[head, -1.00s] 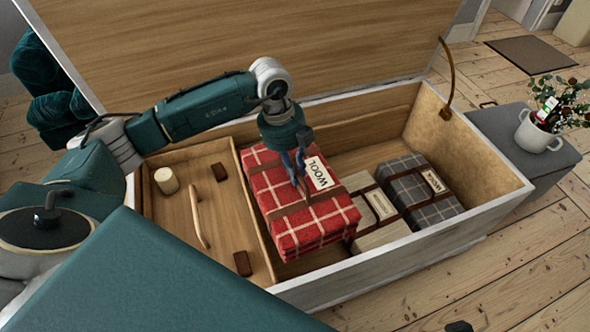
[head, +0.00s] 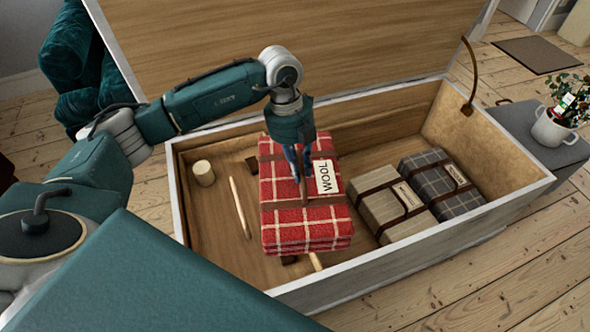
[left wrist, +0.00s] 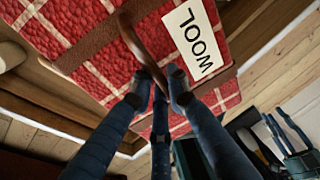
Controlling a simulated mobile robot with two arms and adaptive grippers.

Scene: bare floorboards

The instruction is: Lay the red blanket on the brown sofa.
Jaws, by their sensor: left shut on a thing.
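The red plaid blanket (head: 300,222) is folded, bound with brown straps and tagged "WOOL". In the head view it hangs above the left part of the open chest. My left gripper (head: 299,174) is shut on the blanket's brown strap handle, on top of it. The left wrist view shows the blue fingers (left wrist: 160,88) closed at the strap, with the red cloth (left wrist: 85,30) behind them. No brown sofa can be made out in these frames.
The open chest (head: 400,255) has a raised wooden lid (head: 290,45). A beige blanket (head: 388,210) and a grey plaid blanket (head: 440,185) lie inside. A plant pot (head: 553,126) stands on a grey box at right.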

